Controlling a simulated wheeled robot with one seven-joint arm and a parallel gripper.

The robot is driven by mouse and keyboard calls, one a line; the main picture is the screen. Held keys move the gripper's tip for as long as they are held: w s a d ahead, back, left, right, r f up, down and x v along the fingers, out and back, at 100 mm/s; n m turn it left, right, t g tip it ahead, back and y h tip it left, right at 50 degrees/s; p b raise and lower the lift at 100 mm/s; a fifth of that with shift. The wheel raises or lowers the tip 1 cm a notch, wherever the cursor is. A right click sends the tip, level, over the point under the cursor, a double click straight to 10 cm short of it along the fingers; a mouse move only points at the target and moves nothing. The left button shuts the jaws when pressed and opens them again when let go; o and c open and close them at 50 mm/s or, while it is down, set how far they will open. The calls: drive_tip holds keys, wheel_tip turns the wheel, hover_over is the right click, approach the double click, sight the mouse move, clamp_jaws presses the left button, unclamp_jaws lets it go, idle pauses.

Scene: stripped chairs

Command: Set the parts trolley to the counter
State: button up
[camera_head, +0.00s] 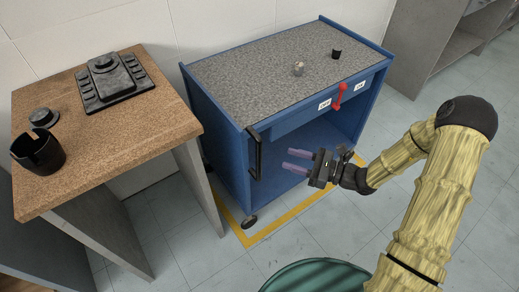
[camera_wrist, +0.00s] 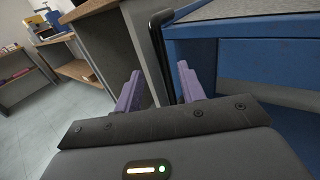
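The parts trolley (camera_head: 224,101) is blue with a speckled grey top, an open lower bay and casters. It stands right of the brown-topped counter (camera_head: 96,160), a gap between them. A black upright bar handle (camera_head: 254,155) is on the trolley's front left corner; it also shows in the wrist view (camera_wrist: 162,55). My gripper (camera_head: 287,161) is open and empty, its purple fingers pointing left toward the handle, short of it. In the wrist view the handle appears between and beyond the two fingertips (camera_wrist: 159,72). The trolley's far casters are hidden.
A red lever (camera_head: 340,96) sits between two labels on the trolley front. A small beige item (camera_head: 298,69) and a black cup (camera_head: 337,53) stand on its top. Yellow tape (camera_head: 283,218) marks the floor. A dark device (camera_head: 108,78) and black holder (camera_head: 38,152) are on the counter.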

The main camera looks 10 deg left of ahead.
sight(259, 149)
drive_tip(key=a, duration=0.3)
drive_tip(key=w+a, duration=0.1)
drive_tip(key=a, duration=0.3)
drive_tip(key=a+b, duration=0.1)
drive_tip(key=a, duration=0.3)
drive_tip(key=shift+w, duration=0.15)
drive_tip(key=shift+c, duration=0.2)
clamp_jaws()
